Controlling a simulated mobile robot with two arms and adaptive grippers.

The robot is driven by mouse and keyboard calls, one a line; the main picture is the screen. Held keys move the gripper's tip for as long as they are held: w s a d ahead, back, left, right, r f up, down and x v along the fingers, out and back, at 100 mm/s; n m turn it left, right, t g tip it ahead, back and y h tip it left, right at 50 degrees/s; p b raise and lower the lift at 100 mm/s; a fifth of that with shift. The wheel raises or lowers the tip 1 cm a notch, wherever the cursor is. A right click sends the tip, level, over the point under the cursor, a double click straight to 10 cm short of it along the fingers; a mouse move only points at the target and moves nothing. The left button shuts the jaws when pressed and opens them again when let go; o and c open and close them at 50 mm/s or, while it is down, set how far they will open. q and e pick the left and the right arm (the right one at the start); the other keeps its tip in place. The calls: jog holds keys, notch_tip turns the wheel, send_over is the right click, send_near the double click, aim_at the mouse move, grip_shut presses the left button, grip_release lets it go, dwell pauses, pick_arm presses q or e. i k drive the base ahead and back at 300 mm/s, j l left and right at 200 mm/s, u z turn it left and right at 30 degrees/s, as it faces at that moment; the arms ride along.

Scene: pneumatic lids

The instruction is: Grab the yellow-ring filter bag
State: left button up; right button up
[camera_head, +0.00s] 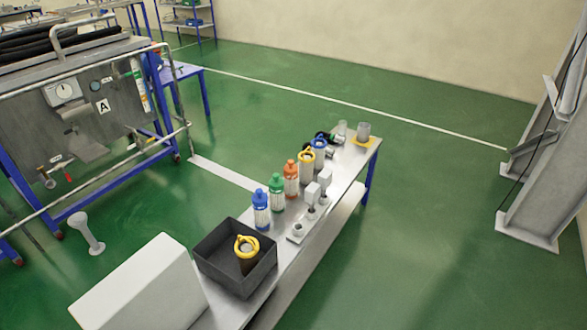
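Two items with yellow rings show in the head view. One yellow-ring filter bag (246,247) is in the black bin (222,268), its ring uppermost and a greyish body below it. Another yellow-ring item (306,160) stands upright further along the bench, with a pale body under its ring. A similar item with a blue ring (319,146) is just behind it. Neither of my grippers is in view.
The long narrow bench (262,288) also holds blue (261,210), green (277,193) and orange (291,180) bottles, small grey fittings (311,197) and a grey cup (363,132). A white box-shaped body (142,286) is at lower left. Green floor right of the bench is clear.

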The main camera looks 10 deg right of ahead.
aim_at(306, 158)
jog(key=i+l+u, duration=0.1)
jog(key=u, duration=0.4)
jog(key=l+u, duration=0.45)
jog(key=i+l+u, duration=0.1)
jog(key=l+u, duration=0.15)
jog(key=u, duration=0.25)
